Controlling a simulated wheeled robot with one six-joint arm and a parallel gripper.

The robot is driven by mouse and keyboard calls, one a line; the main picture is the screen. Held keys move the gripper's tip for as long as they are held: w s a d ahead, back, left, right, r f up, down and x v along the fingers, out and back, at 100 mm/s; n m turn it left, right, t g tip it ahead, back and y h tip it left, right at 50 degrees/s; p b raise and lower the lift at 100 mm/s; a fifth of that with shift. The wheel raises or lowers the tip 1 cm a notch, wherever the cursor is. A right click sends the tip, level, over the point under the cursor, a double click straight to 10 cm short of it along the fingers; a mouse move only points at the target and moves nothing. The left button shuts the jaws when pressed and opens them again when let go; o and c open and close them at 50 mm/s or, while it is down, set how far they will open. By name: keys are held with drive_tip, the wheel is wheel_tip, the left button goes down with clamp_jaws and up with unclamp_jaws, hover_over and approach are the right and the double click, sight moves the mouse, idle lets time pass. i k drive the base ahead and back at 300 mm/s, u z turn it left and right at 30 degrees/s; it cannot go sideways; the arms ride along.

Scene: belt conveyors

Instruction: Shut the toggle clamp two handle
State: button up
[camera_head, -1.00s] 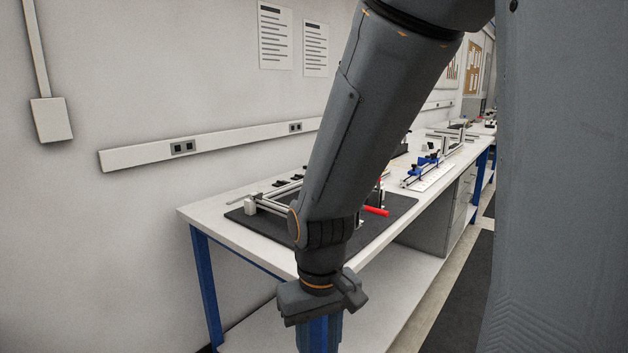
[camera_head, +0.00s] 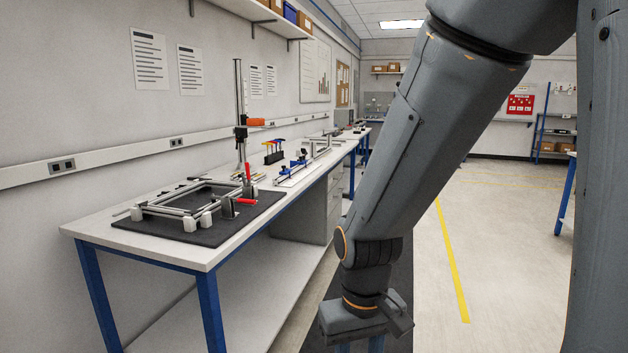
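Two toggle clamps with red handles stand at the right side of a metal frame (camera_head: 185,196) on the bench. One red handle (camera_head: 248,171) points up, and the other red handle (camera_head: 246,201) lies about level, pointing right. I cannot tell which of them is clamp two. The grey clamp body (camera_head: 228,208) of the level handle stands near the mat's front right. My gripper (camera_head: 362,325) hangs at the end of my arm near the bottom of the picture, right of the bench and well apart from the clamps. Its fingers cannot be made out.
The frame rests on a black mat (camera_head: 185,234) on the white bench (camera_head: 90,228) with blue legs. A tall stand (camera_head: 239,110) with an orange part, coloured-handled tools (camera_head: 273,152) and a blue-clamped rail (camera_head: 292,172) stand farther along. Open floor (camera_head: 500,220) lies right of my arm.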

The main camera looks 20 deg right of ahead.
sight(246, 165)
drive_tip(key=u, duration=0.9)
drive_tip(key=i, duration=1.3)
drive_tip(key=z, duration=0.7)
drive_tip(key=i, duration=0.25)
drive_tip(key=z, duration=0.8)
drive_tip(key=k, duration=0.75)
drive_tip(key=u, duration=0.4)
drive_tip(key=i, duration=0.65)
drive_tip(key=u, duration=0.55)
